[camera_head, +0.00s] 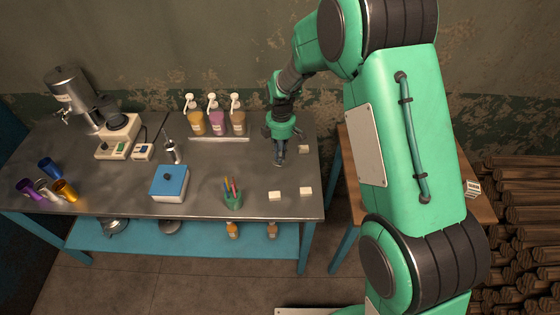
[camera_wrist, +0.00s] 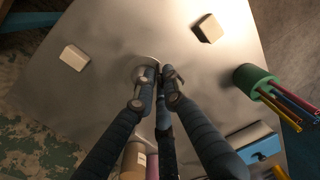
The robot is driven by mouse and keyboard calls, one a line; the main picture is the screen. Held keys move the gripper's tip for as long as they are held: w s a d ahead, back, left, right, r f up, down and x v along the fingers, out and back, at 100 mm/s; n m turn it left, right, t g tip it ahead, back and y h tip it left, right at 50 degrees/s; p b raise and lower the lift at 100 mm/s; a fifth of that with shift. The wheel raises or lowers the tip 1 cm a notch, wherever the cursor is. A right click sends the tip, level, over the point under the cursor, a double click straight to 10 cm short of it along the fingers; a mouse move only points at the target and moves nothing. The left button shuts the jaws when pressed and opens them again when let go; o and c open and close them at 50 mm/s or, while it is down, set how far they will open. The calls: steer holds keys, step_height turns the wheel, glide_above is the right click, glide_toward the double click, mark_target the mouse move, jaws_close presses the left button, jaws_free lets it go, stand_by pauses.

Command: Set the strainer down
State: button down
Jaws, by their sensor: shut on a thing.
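My gripper (camera_head: 279,160) points down at the right part of the steel table (camera_head: 140,195), its fingertips low near the top. In the wrist view my gripper's fingers (camera_wrist: 158,76) are closed together around something small. A rounded metallic rim, seemingly the strainer (camera_wrist: 146,59), shows at the fingertips. Most of it is hidden by the fingers. I cannot tell whether it touches the table. In the head view the strainer cannot be made out beneath my gripper.
White blocks (camera_head: 274,196) lie around my gripper. A green pen cup (camera_head: 233,201) and a blue-lidded box (camera_head: 170,183) stand to the left. Pump bottles (camera_head: 217,122) stand behind. A coffee machine (camera_head: 85,105) and coloured cups (camera_head: 64,189) are far left. Bare steel surrounds the fingertips.

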steer(key=shift+f, duration=1.75)
steer(key=shift+f, duration=0.15)
steer(key=c, duration=1.8)
jaws_free()
steer(key=r, duration=1.2)
steer(key=shift+w+d+r+p, duration=0.1)
steer(key=shift+w+r+p, duration=0.05)
steer(key=shift+w+p, duration=0.25)
